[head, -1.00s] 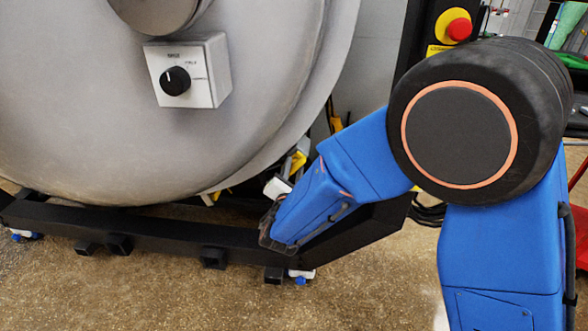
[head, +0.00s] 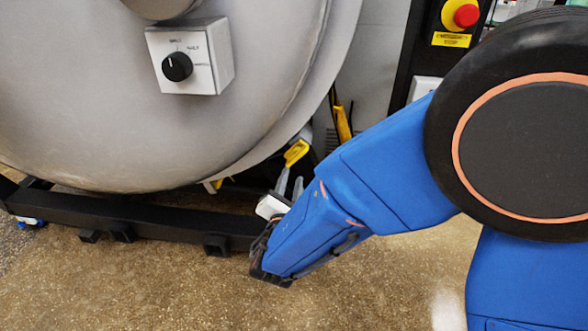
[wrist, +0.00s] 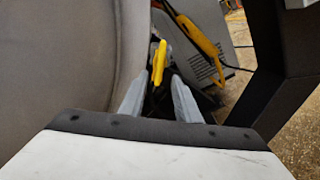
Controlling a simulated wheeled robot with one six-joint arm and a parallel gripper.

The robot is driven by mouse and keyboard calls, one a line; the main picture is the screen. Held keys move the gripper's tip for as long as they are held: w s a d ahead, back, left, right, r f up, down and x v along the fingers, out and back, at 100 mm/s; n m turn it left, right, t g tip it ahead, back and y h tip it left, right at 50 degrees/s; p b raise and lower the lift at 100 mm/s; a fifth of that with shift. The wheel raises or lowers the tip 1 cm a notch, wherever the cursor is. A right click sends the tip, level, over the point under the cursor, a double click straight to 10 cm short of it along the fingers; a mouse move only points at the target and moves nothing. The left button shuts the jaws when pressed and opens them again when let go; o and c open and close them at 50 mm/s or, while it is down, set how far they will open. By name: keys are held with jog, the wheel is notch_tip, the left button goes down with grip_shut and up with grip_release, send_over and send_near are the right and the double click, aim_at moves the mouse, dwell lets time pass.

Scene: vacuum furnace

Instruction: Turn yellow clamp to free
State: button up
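A yellow clamp (head: 296,152) sits low at the right edge of the big grey round door, just above my gripper (head: 290,186) in the head view. In the wrist view the yellow clamp (wrist: 159,62) stands upright, seen nearly edge-on. My gripper's two grey fingers (wrist: 160,80) are apart, one on each side of the clamp's lower end as seen from the wrist. I cannot tell whether the fingers touch it or how far it reaches between them. The clamp's base is hidden in the dark gap.
The grey door (head: 130,100) carries a box with a black knob (head: 177,67). A second yellow handle (head: 342,123) is farther back, also in the wrist view (wrist: 200,48). A black frame beam (head: 150,218) runs below the door. The floor in front is clear.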

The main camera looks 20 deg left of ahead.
jog(key=v, duration=0.6)
jog(key=shift+s, duration=0.2)
